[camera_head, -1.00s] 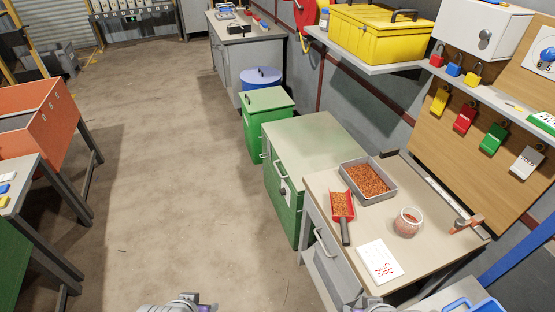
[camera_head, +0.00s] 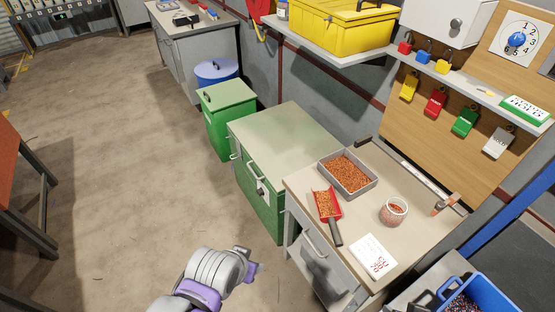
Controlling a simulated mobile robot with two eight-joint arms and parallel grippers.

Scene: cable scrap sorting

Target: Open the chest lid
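The green chest (camera_head: 247,184) stands left of the workbench, with a pale green flat lid (camera_head: 285,138) that looks shut. Pale handles and a dark latch-like fitting (camera_head: 262,187) show on its side facing the open floor. My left gripper (camera_head: 253,270) is at the bottom of the head view, over the floor in front of the chest and apart from it. Its purple and grey wrist hides the fingers, so I cannot tell whether it is open. My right gripper is not in view.
A workbench (camera_head: 350,213) beside the chest holds a tray of copper bits (camera_head: 347,173), a red scoop (camera_head: 327,204), a jar (camera_head: 393,211) and a card (camera_head: 373,257). A green bin (camera_head: 226,112) stands behind. A blue bin (camera_head: 482,290) is at lower right.

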